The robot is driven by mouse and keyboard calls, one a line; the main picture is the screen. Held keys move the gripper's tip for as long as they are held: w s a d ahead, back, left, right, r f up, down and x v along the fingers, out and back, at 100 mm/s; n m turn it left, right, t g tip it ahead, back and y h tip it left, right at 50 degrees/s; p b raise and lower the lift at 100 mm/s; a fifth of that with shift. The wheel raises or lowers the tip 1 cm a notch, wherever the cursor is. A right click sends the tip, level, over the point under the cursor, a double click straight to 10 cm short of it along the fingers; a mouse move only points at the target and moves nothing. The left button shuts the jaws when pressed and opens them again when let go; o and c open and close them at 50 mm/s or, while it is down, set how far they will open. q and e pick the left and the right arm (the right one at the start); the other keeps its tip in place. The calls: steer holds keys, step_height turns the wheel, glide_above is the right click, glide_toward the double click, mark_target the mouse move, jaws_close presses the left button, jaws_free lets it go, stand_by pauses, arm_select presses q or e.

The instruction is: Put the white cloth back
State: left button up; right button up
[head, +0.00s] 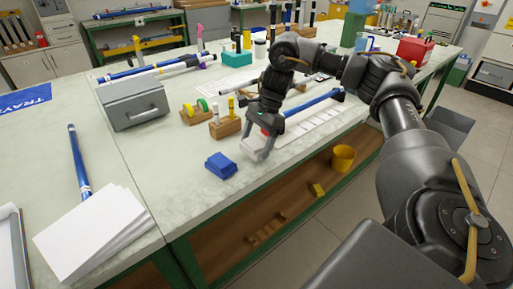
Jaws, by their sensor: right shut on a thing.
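My right gripper (262,142) reaches down over the front part of the bench, near its front edge. It is shut on a small pale thing (256,151), which looks like the white cloth; the fingers hide part of it. I cannot tell whether it touches the bench top. My left gripper is not in view.
A grey drawer box (135,103) and wooden blocks with upright pegs (226,127) stand behind and left. A blue rod (313,103) lies by a white marked strip (318,122) to the right. White sheets (95,235) lie front left. A yellow cup (343,158) is on the lower shelf.

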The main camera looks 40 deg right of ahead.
mark_target(258, 141)
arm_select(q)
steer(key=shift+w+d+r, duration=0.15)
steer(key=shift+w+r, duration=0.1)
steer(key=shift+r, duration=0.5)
arm_select(e)
steer(key=shift+f, duration=0.85)
steer(key=shift+f, duration=0.1)
steer(key=o, duration=0.9)
steer(key=shift+o, duration=0.2)
steer(key=shift+d+r, duration=0.15)
steer(key=shift+r, duration=0.2)
steer(key=p+v, duration=0.3)
steer(key=v, duration=0.3)
steer(key=shift+r, duration=0.25)
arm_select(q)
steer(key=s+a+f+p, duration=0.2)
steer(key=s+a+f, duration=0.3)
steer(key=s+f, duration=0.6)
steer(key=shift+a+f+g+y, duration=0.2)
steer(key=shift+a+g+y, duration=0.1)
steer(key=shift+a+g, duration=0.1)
arm_select(e)
steer(key=v, duration=0.5)
